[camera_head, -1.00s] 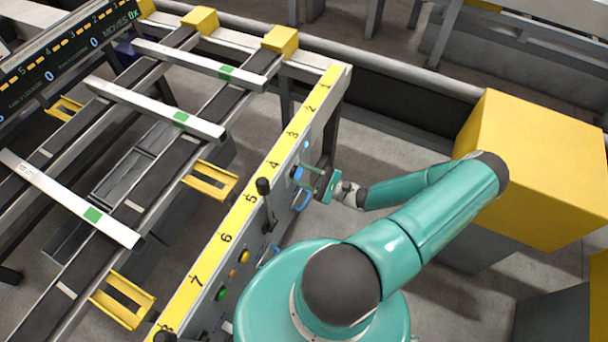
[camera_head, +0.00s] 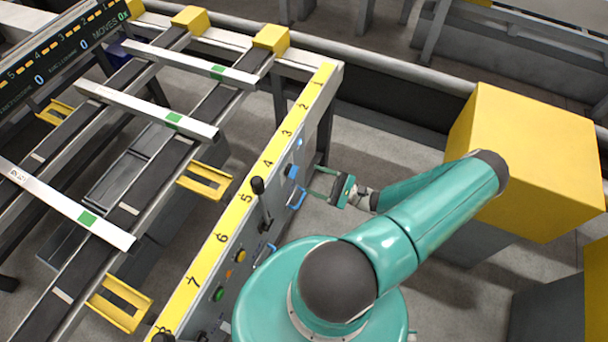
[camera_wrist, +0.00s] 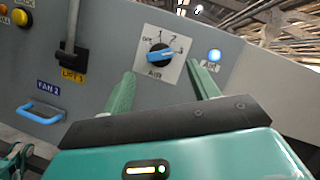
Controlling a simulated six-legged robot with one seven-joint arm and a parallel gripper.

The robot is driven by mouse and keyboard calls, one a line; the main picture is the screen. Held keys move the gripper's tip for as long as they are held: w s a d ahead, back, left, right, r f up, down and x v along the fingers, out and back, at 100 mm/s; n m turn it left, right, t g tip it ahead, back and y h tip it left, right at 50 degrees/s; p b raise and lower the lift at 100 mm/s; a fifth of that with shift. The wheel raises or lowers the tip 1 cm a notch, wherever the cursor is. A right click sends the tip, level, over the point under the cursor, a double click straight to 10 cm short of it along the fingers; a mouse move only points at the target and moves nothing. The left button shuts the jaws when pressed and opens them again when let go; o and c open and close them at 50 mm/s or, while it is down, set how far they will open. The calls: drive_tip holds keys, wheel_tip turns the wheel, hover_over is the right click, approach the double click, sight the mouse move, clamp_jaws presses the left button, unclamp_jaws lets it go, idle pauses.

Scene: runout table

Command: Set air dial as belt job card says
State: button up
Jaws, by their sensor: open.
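The air dial (camera_wrist: 160,56) is a blue bar knob on a white plate marked OFF, 1, 2, 3 and AIR. Its bar lies slanted, its right end higher, toward the 3 side; I cannot tell which end is the pointer. In the head view the dial (camera_head: 291,171) is a small blue spot on the panel's side. My gripper (camera_wrist: 163,74) is open and empty, facing the dial, its fingers either side of it in the picture. In the head view my gripper (camera_head: 326,183) stands apart from the panel. I see no readable belt job card.
A lit blue AIR lamp (camera_wrist: 214,55) is right of the dial. A yellow numbered strip (camera_head: 222,237) tops the panel. A display (camera_head: 62,62) and a yellow box (camera_head: 530,155) flank the area.

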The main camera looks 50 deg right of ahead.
drive_tip(key=v, duration=0.7)
drive_tip(key=shift+d+f, duration=0.1)
drive_tip(key=w+a+r+n+g+h, duration=0.1)
drive_tip(key=w+a+r+n+g, duration=0.35)
drive_tip(key=r+g, duration=0.3)
drive_tip(key=w+a+r+n+g+h, duration=0.1)
drive_tip(key=w+a+r+n+g, duration=0.2)
drive_tip(key=r+n+g, duration=0.45)
drive_tip(key=w+a+r+n+g+h, duration=0.1)
drive_tip(key=w+a+r+n+g, duration=0.3)
drive_tip(key=r, duration=0.5)
drive_tip(key=s+a+r+n+t+h, duration=0.2)
drive_tip(key=a+r+n+t+h, duration=0.1)
drive_tip(key=a+r, duration=0.6)
drive_tip(key=s+a+r+n+t+h, duration=0.3)
drive_tip(key=a+r+n+h, duration=0.1)
drive_tip(key=a+r, duration=0.5)
wheel_tip(320, 180, up, 2)
drive_tip(key=shift+s+r+h, duration=0.15)
drive_tip(key=shift+r+h, duration=0.05)
drive_tip(key=shift+h, duration=0.4)
